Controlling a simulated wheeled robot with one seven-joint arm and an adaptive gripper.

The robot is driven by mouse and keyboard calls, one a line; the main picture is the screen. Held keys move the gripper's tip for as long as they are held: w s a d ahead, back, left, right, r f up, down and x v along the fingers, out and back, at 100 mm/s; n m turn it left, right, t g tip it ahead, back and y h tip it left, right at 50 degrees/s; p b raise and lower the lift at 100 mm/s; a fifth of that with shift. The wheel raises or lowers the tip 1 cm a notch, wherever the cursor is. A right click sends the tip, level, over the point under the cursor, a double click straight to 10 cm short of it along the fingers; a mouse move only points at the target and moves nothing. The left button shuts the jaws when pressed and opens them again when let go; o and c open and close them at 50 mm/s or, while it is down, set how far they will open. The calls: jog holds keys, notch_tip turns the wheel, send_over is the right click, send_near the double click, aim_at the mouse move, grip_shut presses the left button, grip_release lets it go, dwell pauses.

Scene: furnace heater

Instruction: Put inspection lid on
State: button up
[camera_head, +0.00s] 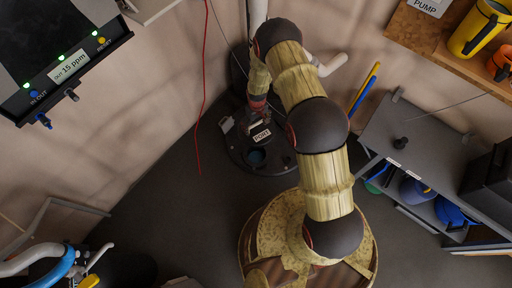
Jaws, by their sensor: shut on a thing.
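A dark round base (285,160) of the heater stands on the floor in the corner, with a white label reading PORT (261,134). A dark round opening (255,157) shows just below the label, and no cover is seen over it. My gripper (257,110) is above the base, just behind the label, pointing down. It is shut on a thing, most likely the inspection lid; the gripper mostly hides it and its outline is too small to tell. The held thing is apart from the opening.
A pale small block (227,124) sits at the base's left edge. A white pipe (330,66) is behind my arm. A grey shelf (420,150) stands at right, a wooden shelf (415,35) above it. A meter (70,65) hangs at upper left. Floor left of the base is clear.

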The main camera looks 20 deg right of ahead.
notch_tip(320, 180, down, 26)
jog(key=n+b, duration=0.3)
jog(key=n, duration=0.1)
jog(key=shift+w, duration=0.3)
jog(key=shift+d+b, duration=0.1)
jog(key=shift+b, duration=0.4)
jog(key=shift+f+b, duration=0.65)
jog(key=shift+f, duration=1.85)
jog(key=shift+f, duration=1.2)
dwell(0.7)
jog(key=o, duration=1.3)
jog(key=shift+o, duration=0.2)
jog(key=shift+s, duration=0.1)
